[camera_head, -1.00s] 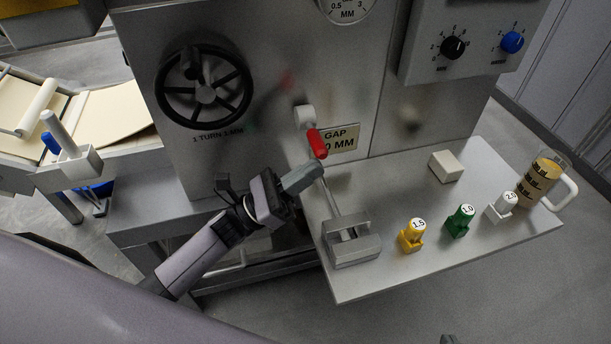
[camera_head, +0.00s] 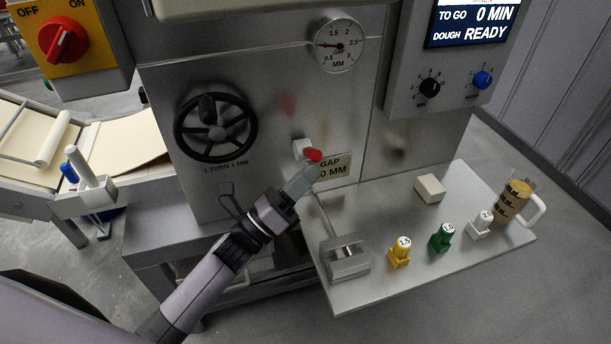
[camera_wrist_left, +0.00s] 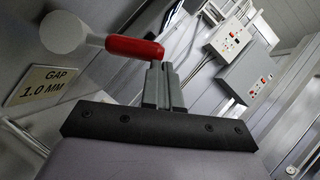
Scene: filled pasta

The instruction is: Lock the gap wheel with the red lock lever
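The red lock lever (camera_head: 313,155) sits on a white pivot (camera_head: 301,148) on the machine's front panel, beside the GAP sign (camera_head: 333,170). The black gap wheel (camera_head: 215,128) is up and left of it. My left gripper (camera_head: 301,181) is just below the lever, its fingers together and partly covering the lever area. In the left wrist view the red lever (camera_wrist_left: 135,47) extends right from its white pivot (camera_wrist_left: 64,33). The left fingers (camera_wrist_left: 158,84) are close together, tips at the lever's outer end; I cannot tell whether they touch. My right gripper is not in view.
A steel shelf (camera_head: 440,205) at right holds a grey metal block (camera_head: 345,262), yellow (camera_head: 400,252), green (camera_head: 442,238) and white (camera_head: 481,224) pieces, a cream block (camera_head: 430,188) and a jug (camera_head: 512,203). A gap dial (camera_head: 339,45) is above. A dough conveyor (camera_head: 125,150) is at left.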

